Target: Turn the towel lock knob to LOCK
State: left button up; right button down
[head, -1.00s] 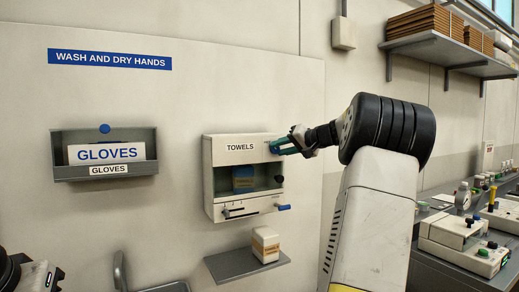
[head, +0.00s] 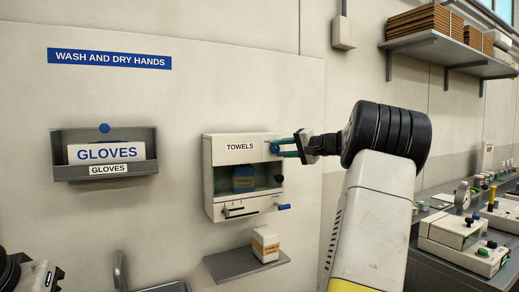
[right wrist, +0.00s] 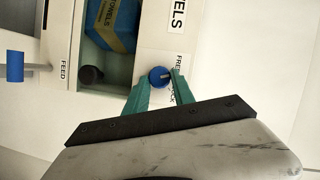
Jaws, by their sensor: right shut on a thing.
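The towel dispenser (head: 212,180) hangs on the wall, labelled TOWELS. Its blue towel lock knob (head: 275,149) is at the upper right of its front; it also shows in the right wrist view (right wrist: 159,77). There a pale mark on the knob points right, towards the space between the FREE and LOCK labels; LOCK is partly hidden by a finger. My right gripper (head: 284,146) has its green fingers shut on the knob, one tip on each side, as the right wrist view (right wrist: 161,84) shows. My left gripper is out of view; only part of my left arm shows at lower left.
A blue-ended lever (head: 284,207) and a dark round knob (head: 279,179) are on the dispenser front. A shelf (head: 225,266) below holds a small box (head: 265,243). A glove holder (head: 60,172) hangs at left. A bench with devices (head: 455,232) stands at right.

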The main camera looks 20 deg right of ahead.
jog(key=m, duration=0.2)
jog(key=m+t+y, duration=0.1)
jog(key=m, duration=0.1)
jog(key=m+t, duration=0.1)
jog(key=m, duration=0.1)
jog(key=shift+f, duration=0.4)
jog(key=m+t, duration=0.1)
jog(key=m, duration=0.1)
jog(key=m+t, duration=0.1)
jog(key=m, duration=0.4)
jog(key=shift+a+f+t+h, duration=0.1)
jog(key=shift+f+t+h, duration=0.2)
jog(key=shift+t, duration=0.1)
jog(key=shift+m, duration=0.3)
jog(key=c, duration=1.1)
grip_release()
jog(key=shift+o, duration=0.2)
jog(key=v, duration=0.7)
jog(key=shift+s, duration=0.4)
jog(key=shift+f, duration=0.15)
